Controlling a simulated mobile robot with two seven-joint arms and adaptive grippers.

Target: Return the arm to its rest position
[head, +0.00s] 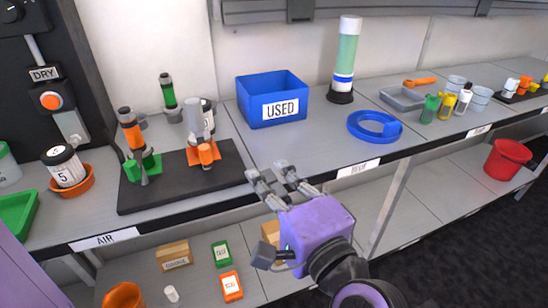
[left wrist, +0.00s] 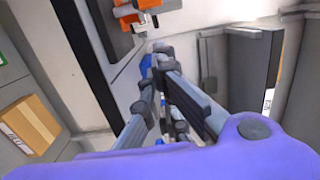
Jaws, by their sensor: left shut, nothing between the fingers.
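My left gripper (head: 276,176) is in front of the bench's front edge, near the middle of the head view. It is shut and holds nothing. In the left wrist view its grey fingers (left wrist: 150,60) lie close together, with the purple wrist housing below them. The purple and black arm runs down to the bottom of the head view. My right gripper is in neither view.
The bench edge (head: 215,201) is close to the left gripper. A black board (head: 150,200) with orange and green fixtures stands left of it. Behind are a blue USED bin (head: 250,115) and a blue ring (head: 365,135). Boxes (head: 174,255) sit on the shelf below.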

